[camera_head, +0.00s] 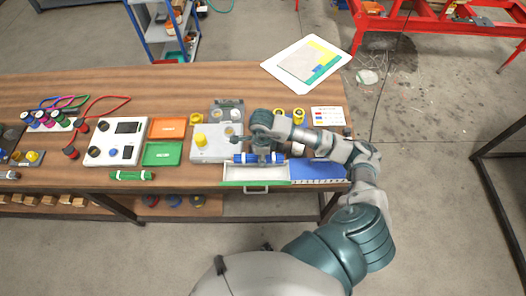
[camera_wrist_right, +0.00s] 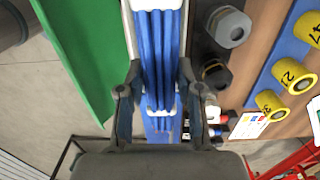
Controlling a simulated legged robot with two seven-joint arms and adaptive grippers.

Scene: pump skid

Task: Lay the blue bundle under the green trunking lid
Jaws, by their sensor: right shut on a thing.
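The blue bundle (camera_head: 246,158), several blue strands with white ties, is held lengthwise over the white trunking (camera_head: 240,172) at the table's front edge. My right gripper (camera_head: 260,158) is shut on it. In the right wrist view the bundle (camera_wrist_right: 157,45) runs between the two fingers of the gripper (camera_wrist_right: 156,95). The green lid (camera_head: 250,183) lies along the front side of the trunking, off its opening; in the right wrist view the lid (camera_wrist_right: 80,50) is left of the bundle. I cannot tell whether the bundle touches the trunking. My left gripper is not in view.
A blue lid (camera_head: 318,172) covers the section on the right. Dark fittings (camera_wrist_right: 229,26) and yellow numbered rings (camera_wrist_right: 294,76) stand close behind the bundle. A grey box with a yellow knob (camera_head: 201,141) stands left, with a green bundle (camera_head: 131,175) farther left.

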